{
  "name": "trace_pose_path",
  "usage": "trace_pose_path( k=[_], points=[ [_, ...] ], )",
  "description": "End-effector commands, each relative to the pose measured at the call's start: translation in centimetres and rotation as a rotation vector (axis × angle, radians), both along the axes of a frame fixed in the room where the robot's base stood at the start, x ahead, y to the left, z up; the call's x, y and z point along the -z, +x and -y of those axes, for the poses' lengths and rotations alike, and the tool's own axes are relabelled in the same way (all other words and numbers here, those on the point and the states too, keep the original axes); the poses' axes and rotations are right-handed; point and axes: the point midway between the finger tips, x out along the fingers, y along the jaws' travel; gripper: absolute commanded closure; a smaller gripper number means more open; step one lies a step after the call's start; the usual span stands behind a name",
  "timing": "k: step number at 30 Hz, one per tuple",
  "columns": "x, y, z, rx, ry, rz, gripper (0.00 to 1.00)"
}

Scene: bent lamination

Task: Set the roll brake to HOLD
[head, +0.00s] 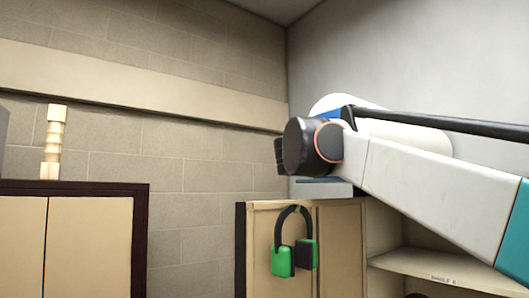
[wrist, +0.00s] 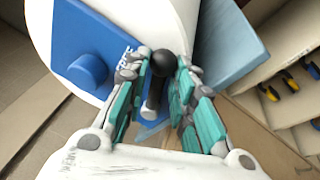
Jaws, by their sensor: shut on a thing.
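In the wrist view, the roll brake lever shows as a black ball knob (wrist: 164,62) on a short dark stem. My gripper (wrist: 164,72) has its teal fingers closed on either side of the lever. A blue plate (wrist: 90,45) with a round blue boss and white lettering sits left of the lever. The lettering is too small and angled to read, so I cannot tell the brake's setting. The white roll (wrist: 180,18) is behind them. In the head view, the roll (head: 388,130) lies behind my arm, which hides the lever and fingers.
Green ear defenders (head: 283,261) hang on the cabinet door (head: 340,250) below my wrist. An open shelf (head: 430,268) is at right. A brown-framed cabinet (head: 85,240) stands at left with a pale turned post (head: 54,140) on top. A light blue board (wrist: 232,45) is right of the gripper.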

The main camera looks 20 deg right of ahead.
Motion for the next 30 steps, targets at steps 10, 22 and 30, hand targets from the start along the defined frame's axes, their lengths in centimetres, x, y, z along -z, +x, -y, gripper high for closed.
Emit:
trace_pose_path(
  k=[10,22,30],
  points=[
    [0.1,-0.8,-0.3,-0.009,0.003,0.003,0.66],
    [0.0,-0.9,-0.4,-0.007,0.002,0.002,0.66],
    [0.4,-2.5,-3.0,-0.011,0.002,0.002,0.66]
  ],
)
